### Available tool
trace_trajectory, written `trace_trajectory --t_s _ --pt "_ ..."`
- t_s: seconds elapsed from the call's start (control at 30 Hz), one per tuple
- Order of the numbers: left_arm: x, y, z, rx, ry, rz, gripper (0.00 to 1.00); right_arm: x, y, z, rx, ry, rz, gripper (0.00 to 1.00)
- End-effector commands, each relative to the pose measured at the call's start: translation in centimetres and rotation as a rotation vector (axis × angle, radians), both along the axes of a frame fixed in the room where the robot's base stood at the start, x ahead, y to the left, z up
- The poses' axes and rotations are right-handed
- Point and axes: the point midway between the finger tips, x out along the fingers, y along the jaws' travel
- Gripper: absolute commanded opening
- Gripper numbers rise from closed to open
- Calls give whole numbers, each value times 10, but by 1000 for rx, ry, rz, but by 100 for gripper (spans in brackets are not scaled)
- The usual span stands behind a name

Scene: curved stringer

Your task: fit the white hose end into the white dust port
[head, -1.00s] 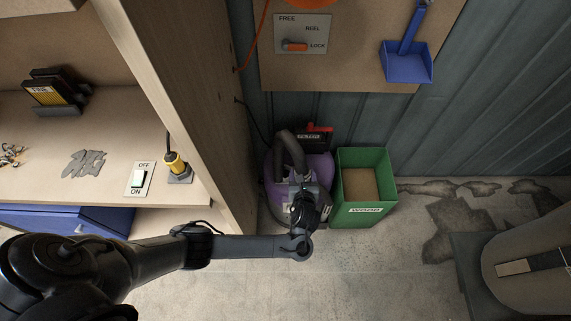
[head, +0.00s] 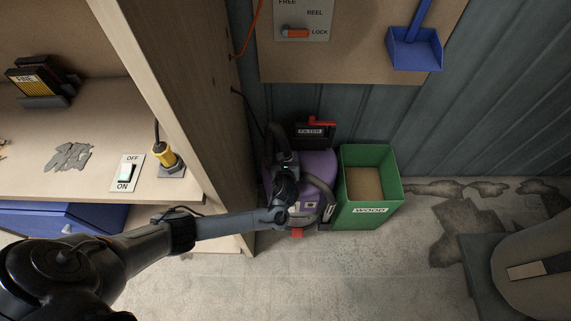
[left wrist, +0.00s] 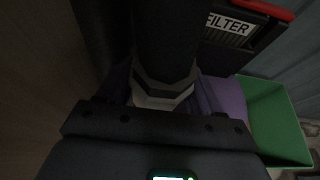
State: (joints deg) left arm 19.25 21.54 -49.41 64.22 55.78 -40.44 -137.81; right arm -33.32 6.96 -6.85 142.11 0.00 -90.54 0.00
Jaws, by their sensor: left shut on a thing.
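My left gripper (head: 285,163) is shut on the dark hose (head: 270,143), at the left side of the purple vacuum (head: 320,170). In the left wrist view the thick dark hose (left wrist: 165,40) runs between the two fingers of the gripper (left wrist: 162,88). A pale, angular collar (left wrist: 160,102), perhaps the white hose end, shows between the fingers in dim light. The tip of the hose is hidden. I cannot make out a white dust port in either view. My right gripper is in neither view.
A wooden cabinet side (head: 165,90) stands close left of the gripper. A black box marked FILTER (head: 311,136) is behind the vacuum. A green WOOD bin (head: 369,212) stands to its right. The floor in front (head: 330,280) is clear.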

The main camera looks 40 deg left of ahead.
Motion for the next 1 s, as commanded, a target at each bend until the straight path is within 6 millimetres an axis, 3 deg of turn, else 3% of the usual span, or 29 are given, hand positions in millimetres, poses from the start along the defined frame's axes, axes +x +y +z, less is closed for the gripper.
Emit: trace_trajectory --t_s 0.2,0.67,0.7,0.87,1.0 --pt "0 0 -32 0 0 1 30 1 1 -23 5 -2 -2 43" --pt "0 0 -36 0 0 0 30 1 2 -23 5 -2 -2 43" --pt "0 0 -36 0 0 0 69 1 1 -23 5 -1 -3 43" --pt "0 0 -36 0 0 0 91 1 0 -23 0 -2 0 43" --pt "0 0 -36 0 0 1 91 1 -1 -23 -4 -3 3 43"
